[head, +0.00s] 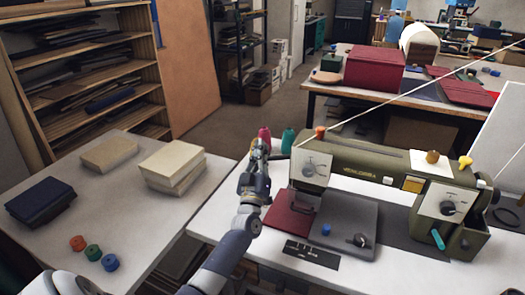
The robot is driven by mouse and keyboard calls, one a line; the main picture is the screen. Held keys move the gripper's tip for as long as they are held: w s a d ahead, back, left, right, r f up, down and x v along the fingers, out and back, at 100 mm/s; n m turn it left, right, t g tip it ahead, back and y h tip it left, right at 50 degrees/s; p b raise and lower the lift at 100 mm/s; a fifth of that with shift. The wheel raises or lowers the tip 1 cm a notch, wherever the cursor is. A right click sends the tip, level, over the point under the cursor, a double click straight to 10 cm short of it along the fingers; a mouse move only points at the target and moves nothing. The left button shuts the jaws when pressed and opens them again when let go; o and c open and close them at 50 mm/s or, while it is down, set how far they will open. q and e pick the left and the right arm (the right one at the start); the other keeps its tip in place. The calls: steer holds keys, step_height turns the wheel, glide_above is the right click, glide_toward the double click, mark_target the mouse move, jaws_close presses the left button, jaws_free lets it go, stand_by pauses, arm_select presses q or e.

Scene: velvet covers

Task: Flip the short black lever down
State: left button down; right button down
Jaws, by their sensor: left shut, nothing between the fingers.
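An olive-green machine (375,167) stands on the white table. A grey plate (340,215) lies in front of it. A small black lever-like part (359,240) sits on a pale round base on this plate, near its front right. It looks like the short black lever, but it is too small to tell which way it is set. My left gripper (262,143) is shut and empty, beside the machine's left end and well apart from the lever. My left arm reaches in from the bottom. My right gripper is not in view.
A blue button (326,230) is left of the lever, and a teal handle (438,240) is right of it. Pink and teal spools (287,141) stand near my gripper. A dark red cover (289,213) lies left of the plate. Books (174,165) lie on the left table.

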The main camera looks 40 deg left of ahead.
arm_select(q)
steer(key=b+v, duration=0.2)
steer(key=v, duration=0.8)
steer(key=shift+s+r, duration=0.15)
steer(key=shift+s, duration=0.05)
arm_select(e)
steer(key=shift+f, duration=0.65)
arm_select(q)
steer(key=shift+a, duration=0.15)
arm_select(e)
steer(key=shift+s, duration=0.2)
